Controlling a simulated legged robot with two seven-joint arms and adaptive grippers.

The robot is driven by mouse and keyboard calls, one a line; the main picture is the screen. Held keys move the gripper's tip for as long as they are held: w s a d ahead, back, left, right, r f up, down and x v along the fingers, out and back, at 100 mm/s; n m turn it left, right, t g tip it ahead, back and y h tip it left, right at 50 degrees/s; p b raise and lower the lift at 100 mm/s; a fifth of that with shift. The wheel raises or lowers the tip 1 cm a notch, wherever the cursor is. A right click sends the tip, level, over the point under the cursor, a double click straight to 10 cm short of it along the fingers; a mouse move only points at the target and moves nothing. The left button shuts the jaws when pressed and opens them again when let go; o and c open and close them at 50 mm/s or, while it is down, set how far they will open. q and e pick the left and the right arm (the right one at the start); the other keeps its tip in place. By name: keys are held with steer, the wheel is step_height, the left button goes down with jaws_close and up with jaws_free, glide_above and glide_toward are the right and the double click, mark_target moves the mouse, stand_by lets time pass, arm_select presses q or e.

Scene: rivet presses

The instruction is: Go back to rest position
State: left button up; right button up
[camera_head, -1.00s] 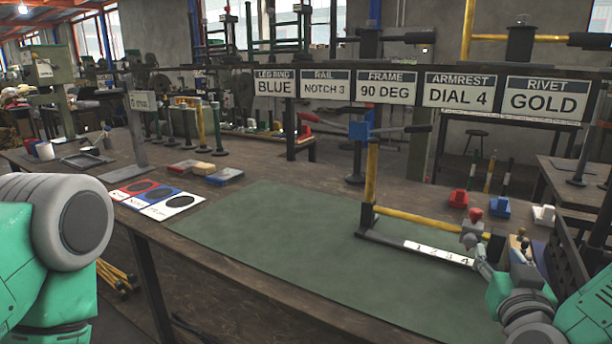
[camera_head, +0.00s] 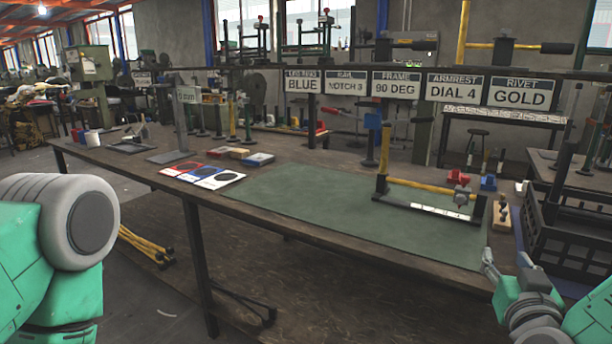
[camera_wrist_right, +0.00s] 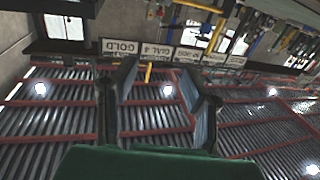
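My right gripper (camera_head: 506,262) is at the lower right of the head view, in front of the bench edge, with its fingers apart and nothing between them. In the right wrist view, my right gripper (camera_wrist_right: 155,100) also shows two spread fingers, with the ceiling and upside-down signs beyond. It is apart from the frame with a yellow bar (camera_head: 420,186) that stands on the green mat (camera_head: 320,205). Only the upper part of my left arm shows at the left edge; my left gripper is out of view.
The workbench (camera_head: 265,218) runs across the view. Red, blue and white cards (camera_head: 203,175) lie at the mat's left. A black crate (camera_head: 570,220) stands at the right. Signs (camera_head: 456,88) hang above.

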steer(key=s+a+f+n+g+y, duration=0.25)
steer(key=s+a+f+g, duration=0.2)
steer(key=f, duration=0.55)
steer(key=s+a+f+n+g+y, duration=0.1)
steer(key=s+a+f+g+y, duration=0.3)
steer(key=f, duration=0.7)
steer(key=s+d+f+g, duration=0.1)
steer(key=s+f+g, duration=0.3)
steer(key=s, duration=0.6)
steer(key=s+d+f+g+p, duration=0.1)
steer(key=s+d+f+g, duration=0.1)
steer(key=s+f+g, duration=0.2)
steer(key=s+f+h, duration=0.1)
steer(key=s+f, duration=0.2)
steer(key=s, duration=0.4)
steer(key=shift+s+f+n, duration=0.2)
steer(key=shift+s+n, duration=0.1)
steer(key=shift+n, duration=0.05)
